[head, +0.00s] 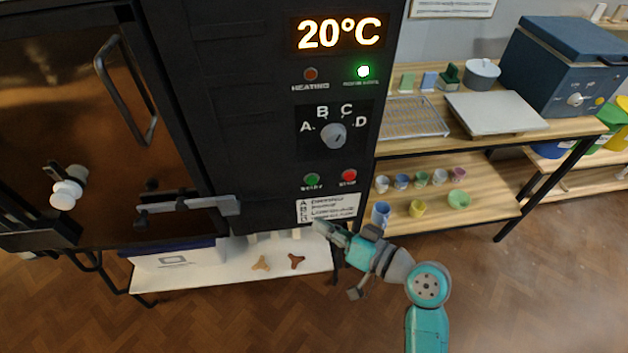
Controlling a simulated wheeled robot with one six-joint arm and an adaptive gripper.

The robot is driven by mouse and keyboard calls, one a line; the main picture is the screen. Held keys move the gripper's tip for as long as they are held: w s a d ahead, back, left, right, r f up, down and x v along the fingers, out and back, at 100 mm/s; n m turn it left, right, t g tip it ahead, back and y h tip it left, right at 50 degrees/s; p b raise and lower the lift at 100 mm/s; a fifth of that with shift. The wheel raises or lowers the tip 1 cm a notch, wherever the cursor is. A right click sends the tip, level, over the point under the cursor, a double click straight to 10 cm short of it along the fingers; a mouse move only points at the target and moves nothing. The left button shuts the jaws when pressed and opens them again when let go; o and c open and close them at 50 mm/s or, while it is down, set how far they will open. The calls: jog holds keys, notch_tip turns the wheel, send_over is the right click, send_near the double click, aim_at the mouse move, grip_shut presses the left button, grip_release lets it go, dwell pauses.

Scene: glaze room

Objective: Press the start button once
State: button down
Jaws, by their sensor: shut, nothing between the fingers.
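The green start button (312,180) sits low on the dark kiln control panel (255,110), left of the red stop button (349,176). Above them is a grey dial (334,135) with positions A, B, C and D; its exact setting is hard to tell. The display (340,33) reads 20°C. The heating lamp (310,74) looks unlit, and the lamp beside it (363,71) glows green. My gripper (318,226) is shut and empty, below the buttons near the white label (328,208). It appears apart from the start button.
The kiln door (85,120) with its handle and latch bar (185,204) is at left. A low white shelf (235,262) lies under the kiln. At right, a wooden shelf unit (480,209) holds several cups, a wire rack and a slab. Open wooden floor lies in front.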

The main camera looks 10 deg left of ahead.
jog(key=w+a, duration=0.2)
jog(key=w, duration=0.6)
jog(key=shift+a, duration=0.25)
jog(key=shift+w, duration=0.25)
dwell(1.1)
jog(key=shift+w+a, duration=0.1)
jog(key=shift+w, duration=0.15)
jog(key=shift+w+a, duration=0.1)
jog(key=shift+w, duration=0.3)
dwell(0.9)
jog(key=shift+s, duration=0.1)
jog(key=shift+s+d, duration=0.2)
jog(key=shift+s, duration=0.5)
jog(key=s, duration=0.2)
jog(key=s+d, duration=0.1)
jog(key=s, duration=0.2)
jog(key=shift+d, duration=0.2)
